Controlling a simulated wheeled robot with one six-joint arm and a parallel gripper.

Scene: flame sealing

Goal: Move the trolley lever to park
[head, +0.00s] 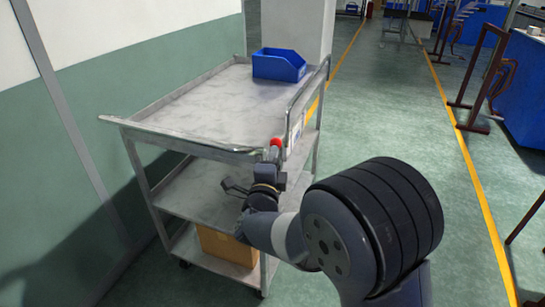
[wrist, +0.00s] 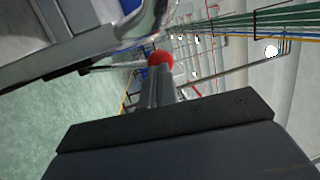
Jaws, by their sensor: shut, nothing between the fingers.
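The grey metal trolley (head: 190,110) stands left of centre in the head view, with three shelves. The lever's red knob (head: 275,142) shows at its near right corner, by the end of the top shelf. My gripper (head: 273,156) is just below the knob in the head view. In the wrist view the red knob (wrist: 160,59) sits right at the tips of my gripper (wrist: 160,78), whose fingers are together and empty. I cannot tell whether they touch the knob. The lever's shaft is mostly hidden, so its setting is unclear.
A blue bin (head: 279,65) stands on the trolley's top shelf and a cardboard box (head: 228,246) on the bottom one. A handrail (head: 300,97) rises along the right side. A wall (head: 130,75) is close on the left.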

